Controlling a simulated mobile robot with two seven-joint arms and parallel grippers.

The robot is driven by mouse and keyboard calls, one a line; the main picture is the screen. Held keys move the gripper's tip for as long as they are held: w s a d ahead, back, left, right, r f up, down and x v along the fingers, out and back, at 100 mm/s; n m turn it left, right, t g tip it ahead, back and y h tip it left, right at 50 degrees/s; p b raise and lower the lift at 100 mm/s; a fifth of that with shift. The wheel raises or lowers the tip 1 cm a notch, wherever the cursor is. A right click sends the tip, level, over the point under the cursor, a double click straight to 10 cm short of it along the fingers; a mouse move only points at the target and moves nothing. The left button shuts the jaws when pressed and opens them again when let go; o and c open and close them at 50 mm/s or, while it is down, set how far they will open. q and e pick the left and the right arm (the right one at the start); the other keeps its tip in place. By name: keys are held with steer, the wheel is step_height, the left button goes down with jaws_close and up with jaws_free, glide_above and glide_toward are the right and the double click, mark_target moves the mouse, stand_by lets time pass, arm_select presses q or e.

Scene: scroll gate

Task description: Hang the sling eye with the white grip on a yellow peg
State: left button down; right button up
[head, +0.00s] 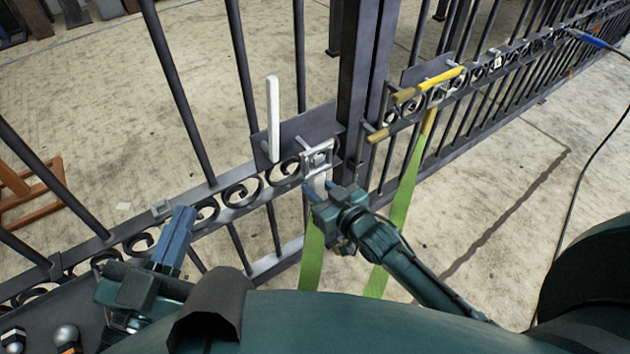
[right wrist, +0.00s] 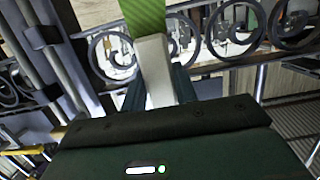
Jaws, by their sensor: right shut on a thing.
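My right gripper (head: 316,188) is shut on the white grip (head: 319,182) of the green sling, in front of the gate's scroll band. In the right wrist view the white grip (right wrist: 155,72) stands between the fingers, with green webbing (right wrist: 150,18) beyond it. The green sling (head: 312,258) hangs down from the grip and passes out of sight behind my arm. Its other length (head: 405,185) rises to a yellow end piece (head: 428,122) at the right gate section. Yellow pegs (head: 442,78) and (head: 378,135) project there. My left gripper (head: 181,228) is at the lower left, holding nothing visible; its opening is unclear.
A dark gate post (head: 362,80) stands between the white grip and the pegs. A white upright bar (head: 273,120) and a pale square bracket (head: 318,155) are on the plate to its left. A blue-ended cable (head: 590,40) hangs at far right.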

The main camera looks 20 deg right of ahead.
steer(key=shift+f+p+v, duration=0.15)
steer(key=shift+p+v, duration=0.4)
steer(key=shift+v, duration=0.45)
steer(key=shift+f+p+v, duration=0.2)
steer(key=shift+p+v, duration=0.35)
steer(key=shift+v, duration=0.5)
steer(key=shift+s, duration=0.1)
steer(key=shift+f+p+v, duration=0.25)
steer(key=shift+p+v, duration=0.4)
steer(key=shift+v, duration=0.6)
steer(key=shift+f+p+v, duration=0.25)
steer(key=shift+p+v, duration=0.35)
steer(key=shift+v, duration=0.65)
